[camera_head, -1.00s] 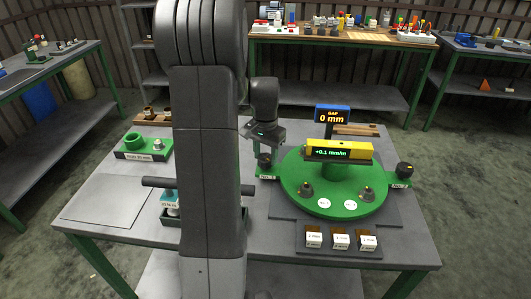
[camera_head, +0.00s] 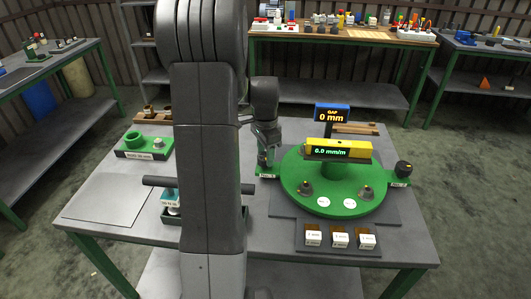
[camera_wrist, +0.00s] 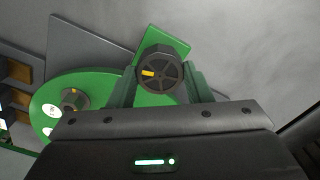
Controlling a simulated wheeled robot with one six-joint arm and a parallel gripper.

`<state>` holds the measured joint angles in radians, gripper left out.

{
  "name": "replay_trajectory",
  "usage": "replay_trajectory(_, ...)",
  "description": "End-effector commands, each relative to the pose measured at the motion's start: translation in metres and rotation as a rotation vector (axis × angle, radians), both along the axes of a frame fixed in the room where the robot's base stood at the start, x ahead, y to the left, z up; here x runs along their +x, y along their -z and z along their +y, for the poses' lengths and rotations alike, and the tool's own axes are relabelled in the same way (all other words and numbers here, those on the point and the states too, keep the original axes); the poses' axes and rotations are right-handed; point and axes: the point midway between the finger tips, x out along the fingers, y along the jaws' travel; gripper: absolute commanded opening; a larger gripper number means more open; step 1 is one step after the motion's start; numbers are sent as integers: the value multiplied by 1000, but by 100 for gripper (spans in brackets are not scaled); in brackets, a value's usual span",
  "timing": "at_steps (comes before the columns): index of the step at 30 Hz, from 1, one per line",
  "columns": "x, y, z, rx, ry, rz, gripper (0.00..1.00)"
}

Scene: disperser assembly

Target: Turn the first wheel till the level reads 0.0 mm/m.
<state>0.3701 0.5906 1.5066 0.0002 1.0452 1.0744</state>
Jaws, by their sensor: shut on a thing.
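The yellow level (camera_head: 360,157) lies across the round green plate (camera_head: 335,205), and its display reads 0.0 mm/m. My gripper (camera_head: 266,158) is at the wheel on the plate's left side, reaching down from above. In the wrist view the dark spoked wheel (camera_wrist: 160,72) with a yellow mark sits between the two green fingers of my gripper (camera_wrist: 163,88), which is shut on it. In the head view this wheel is mostly hidden by the gripper. Another dark wheel (camera_head: 403,170) stands free at the plate's right side.
A blue display (camera_head: 332,113) behind the level reads GAP 0 mm. Two dark knobs (camera_head: 305,188) (camera_head: 366,192) stand on the plate's front part. Small white blocks (camera_head: 340,240) sit in a tray in front. A green holder (camera_head: 134,141) stands at the left; the table's front left is clear.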

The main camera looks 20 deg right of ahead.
Motion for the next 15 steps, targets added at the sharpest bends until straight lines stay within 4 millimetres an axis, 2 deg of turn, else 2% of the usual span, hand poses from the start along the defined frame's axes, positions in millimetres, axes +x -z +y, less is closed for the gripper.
replay_trajectory(10,1,-1,-1,-3,0,-2,22)
replay_trajectory(11,1,-1,-1,-3,0,-2,51)
replay_trajectory(13,1,-1,-1,-2,0,-2,64)
replay_trajectory(15,0,-1,0,-2,0,-2,67)
